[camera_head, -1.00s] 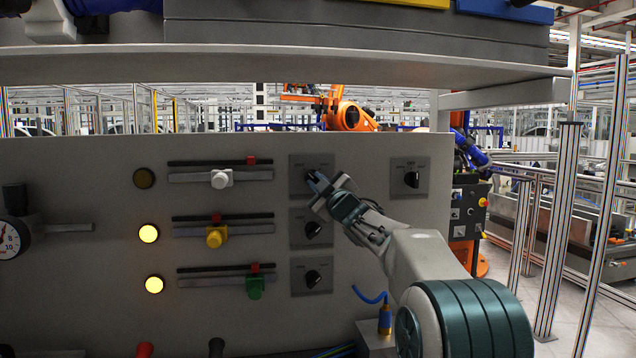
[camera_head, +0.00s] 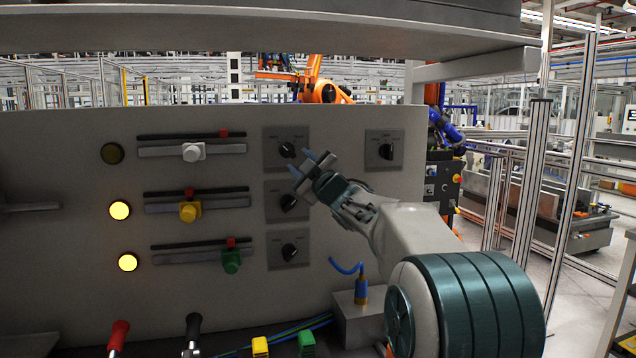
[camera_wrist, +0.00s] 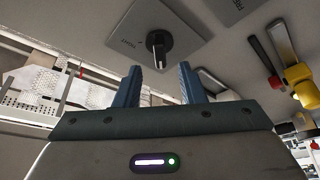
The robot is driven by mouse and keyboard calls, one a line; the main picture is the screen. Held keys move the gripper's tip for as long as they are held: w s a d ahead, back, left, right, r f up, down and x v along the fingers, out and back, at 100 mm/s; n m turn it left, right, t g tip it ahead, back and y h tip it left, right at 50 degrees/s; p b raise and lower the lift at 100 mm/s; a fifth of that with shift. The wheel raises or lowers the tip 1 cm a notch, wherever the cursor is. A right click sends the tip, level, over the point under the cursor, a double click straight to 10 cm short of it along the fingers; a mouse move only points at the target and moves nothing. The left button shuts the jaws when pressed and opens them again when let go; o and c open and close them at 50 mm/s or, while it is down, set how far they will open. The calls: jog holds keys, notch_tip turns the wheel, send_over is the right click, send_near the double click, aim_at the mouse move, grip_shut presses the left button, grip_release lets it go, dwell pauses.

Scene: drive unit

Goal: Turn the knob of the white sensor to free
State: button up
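The white sensor (camera_head: 192,152) sits on the top slide rail of the grey panel. To its right is a square plate with a black knob (camera_head: 287,150), in the same row. My gripper (camera_head: 302,163) is in front of the panel, just to the lower right of this knob. Its two blue fingers are apart with nothing between them. In the wrist view a black knob (camera_wrist: 158,42) on its plate lies beyond the open fingertips (camera_wrist: 160,68), roughly centred between them and not touched.
Lower knobs (camera_head: 289,203) belong to the yellow slider (camera_head: 189,211) and green slider (camera_head: 231,260) rows. Another knob (camera_head: 386,151) is at right. The top-row lamp (camera_head: 112,153) is dark; the lower two glow yellow. A shelf (camera_head: 250,36) overhangs the panel.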

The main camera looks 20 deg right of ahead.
jog(key=b+v, duration=0.1)
jog(key=v, duration=0.7)
jog(key=shift+s+f, duration=0.2)
jog(key=shift+s, duration=0.15)
jog(key=s+d+f+m+g+h+p, duration=0.1)
jog(key=s+f+m+g+h+p, duration=0.4)
jog(key=s+f+m+g+h, duration=0.55)
jog(key=s+a+f+m+g+y+p, duration=0.1)
jog(key=s+a+f+g+y, duration=0.1)
jog(key=s+f, duration=0.5)
jog(key=s+a+f+m+g+y+p, duration=0.1)
jog(key=s+f, duration=0.7)
jog(key=s, duration=0.9)
jog(key=a+g+y+p, duration=0.1)
jog(key=a+g, duration=0.1)
jog(key=g, duration=0.1)
jog(key=shift+a+f+m+g, duration=0.2)
jog(key=shift+a+m+g, duration=0.05)
jog(key=shift+m+g, duration=0.1)
